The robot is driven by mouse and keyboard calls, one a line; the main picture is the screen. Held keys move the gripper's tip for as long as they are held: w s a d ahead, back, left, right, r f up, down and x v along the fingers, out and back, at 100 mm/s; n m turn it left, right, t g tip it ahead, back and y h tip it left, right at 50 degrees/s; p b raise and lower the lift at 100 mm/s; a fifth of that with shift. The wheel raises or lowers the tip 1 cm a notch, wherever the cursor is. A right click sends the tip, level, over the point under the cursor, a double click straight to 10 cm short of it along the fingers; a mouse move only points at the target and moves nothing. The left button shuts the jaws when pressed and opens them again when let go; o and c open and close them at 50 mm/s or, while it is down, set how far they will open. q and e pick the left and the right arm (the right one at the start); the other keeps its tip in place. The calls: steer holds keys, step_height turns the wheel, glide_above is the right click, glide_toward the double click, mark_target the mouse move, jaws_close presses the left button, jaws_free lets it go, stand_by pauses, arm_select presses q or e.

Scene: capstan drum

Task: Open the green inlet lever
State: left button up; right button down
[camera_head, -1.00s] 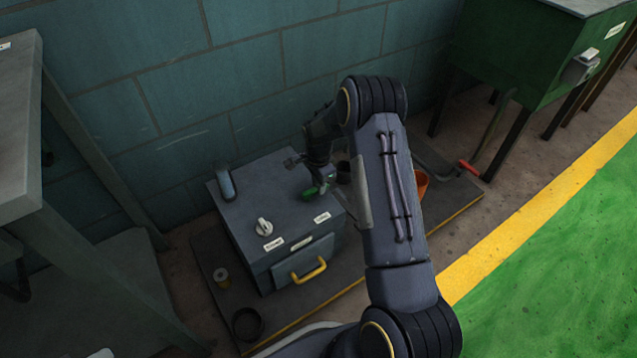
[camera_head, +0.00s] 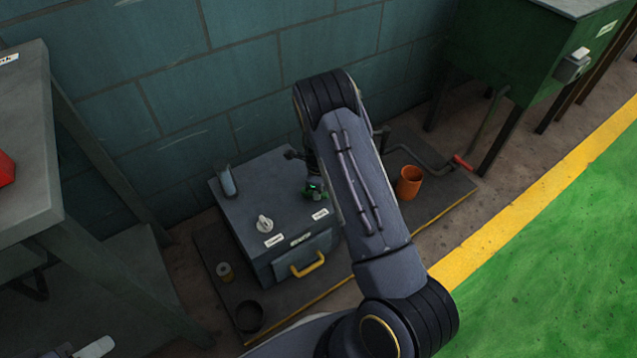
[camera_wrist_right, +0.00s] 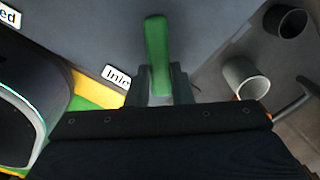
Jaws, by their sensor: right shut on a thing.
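The green inlet lever (camera_head: 314,189) is on top of the grey box (camera_head: 250,182), near the box's right side. In the right wrist view the green lever (camera_wrist_right: 157,52) stands out between the two dark fingers of my right gripper (camera_wrist_right: 160,88), which is shut on it. An "Inlet" label (camera_wrist_right: 116,76) lies just left of the lever there. In the head view my right arm hides part of the gripper and the box's right edge.
A white knob (camera_head: 264,223) and an upright grey cylinder (camera_head: 227,181) are on the box; a yellow handle (camera_head: 308,265) is on its front. An orange cup (camera_head: 409,181) and a red-handled crank (camera_head: 462,163) are at right. A green cabinet (camera_head: 540,50) stands behind.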

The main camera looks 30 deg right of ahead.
steer(key=m+p, duration=0.1)
steer(key=m, duration=0.1)
steer(key=a+m+p, duration=0.1)
steer(key=m, duration=0.1)
steer(key=shift+s+a+r, duration=0.1)
steer(key=shift+s+a, duration=0.1)
steer(key=shift+s, duration=0.2)
steer(key=shift+s+a+m+p, duration=0.1)
steer(key=shift+a+m+p, duration=0.3)
steer(key=shift+m, duration=0.6)
steer(key=shift+s+a+m+p, duration=0.15)
steer(key=shift+m+p, duration=0.35)
steer(key=shift+m, duration=0.5)
steer(key=shift+w+a, duration=0.1)
steer(key=c, duration=1.3)
jaws_free()
step_height(320, 180, up, 8)
steer(key=p, duration=0.2)
steer(key=shift+f+p, duration=0.2)
steer(key=shift+p, duration=0.15)
